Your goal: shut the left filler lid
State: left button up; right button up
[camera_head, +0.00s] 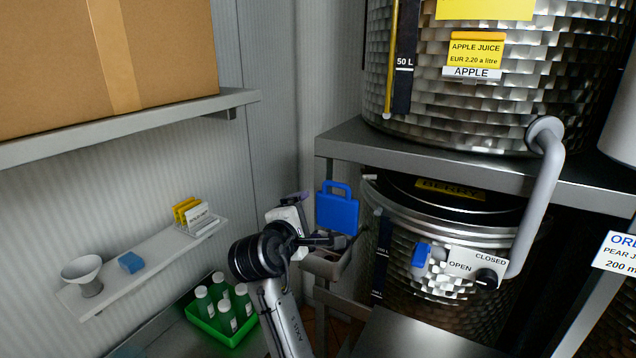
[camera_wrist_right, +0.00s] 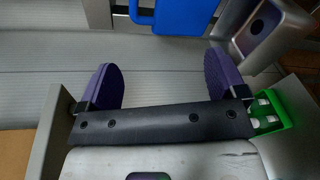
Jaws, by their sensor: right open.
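The blue lid (camera_head: 337,212) with a loop handle stands upright at the left of the lower steel tank. It is raised above a small grey filler box (camera_head: 327,264), whose mouth is exposed. In the right wrist view, the blue lid (camera_wrist_right: 172,16) is at the top edge, and the grey filler (camera_wrist_right: 272,32) with a round dark opening lies right of it. My right gripper (camera_wrist_right: 162,80) is open and empty, its purple pads apart. In the head view, my right gripper (camera_head: 303,216) is just left of the lid; contact cannot be told. My left gripper is out of view.
The lower tank (camera_head: 440,215) has an open/closed dial (camera_head: 487,278) and a grey pipe (camera_head: 540,190) beside it. A metal shelf (camera_head: 345,137) overhangs the tank. A green crate of bottles (camera_head: 222,318) and a small wall shelf (camera_head: 150,262) are at left.

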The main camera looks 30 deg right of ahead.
aim_at(336, 186)
jog(key=w+d+n+p, duration=0.1)
jog(key=w+d+n, duration=0.1)
jog(key=d+n, duration=0.2)
jog(key=w+d+r+n+h+p, duration=0.1)
jog(key=w+d+n, duration=0.1)
jog(key=d+n, duration=0.2)
jog(key=w+d+r+n+h+p, duration=0.1)
jog(key=w+d+n, duration=0.1)
jog(key=d+n, duration=0.2)
jog(key=shift+d+n, duration=0.35)
jog(key=shift+n, duration=0.05)
dwell(0.3)
jog(key=c, duration=1)
jog(key=shift+o, duration=0.2)
